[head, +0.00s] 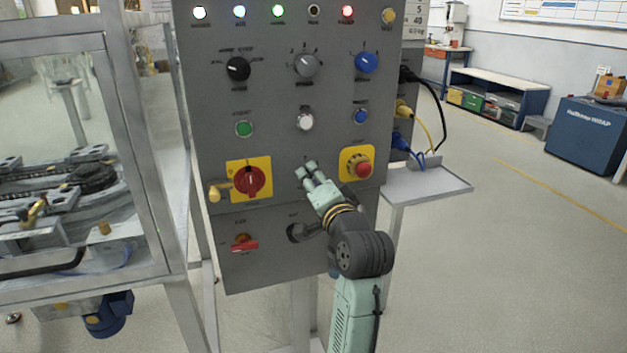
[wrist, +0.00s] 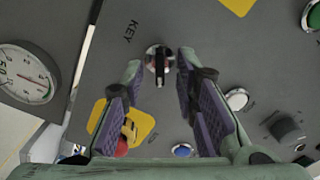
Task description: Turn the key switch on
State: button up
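The key switch (wrist: 160,60) shows in the wrist view as a round silver collar with a black key standing in it, beside the label KEY. The key lies upright in that picture. My gripper (wrist: 160,68) is open, with one purple-padded finger on each side of the key switch. Dark panel shows between the fingers, and I cannot tell whether either finger touches the key. In the head view my gripper (head: 306,168) is at the lower middle of the grey control panel (head: 270,90), and it hides the key switch there.
An emergency stop (head: 361,168) on a yellow plate sits just right of my gripper. A red rotary switch (head: 251,181) is to its left, and a white button (head: 305,121) above. A small shelf (head: 428,183) juts out at the panel's right. A gauge (wrist: 28,72) shows in the wrist view.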

jog(key=v, duration=1.2)
